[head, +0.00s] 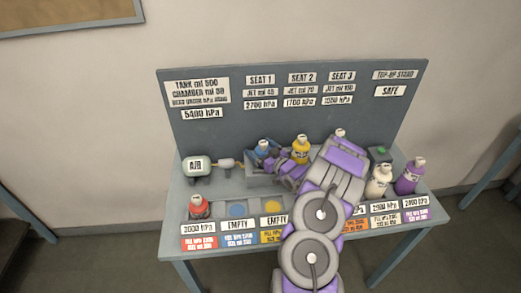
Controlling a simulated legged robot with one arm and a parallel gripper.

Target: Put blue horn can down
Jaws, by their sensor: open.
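The blue horn can (263,147) stands at the left end of the raised seat block, below the SEAT 1 labels, with its pale cap showing. My gripper (267,161) is open and reaches in from the right at the can. Its fingers overlap the can's body, so I cannot tell whether they touch it. A round blue pad (237,210) marked EMPTY lies bare in the front row. My arm hides part of the seat block and the middle of the front row.
A yellow can (301,144) stands close right of my gripper. Another can's cap (340,132) shows behind my arm. A red can (199,208), a cream can (378,184) and a purple can (409,179) stand nearer the front. The AIR tank (196,167) is at left.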

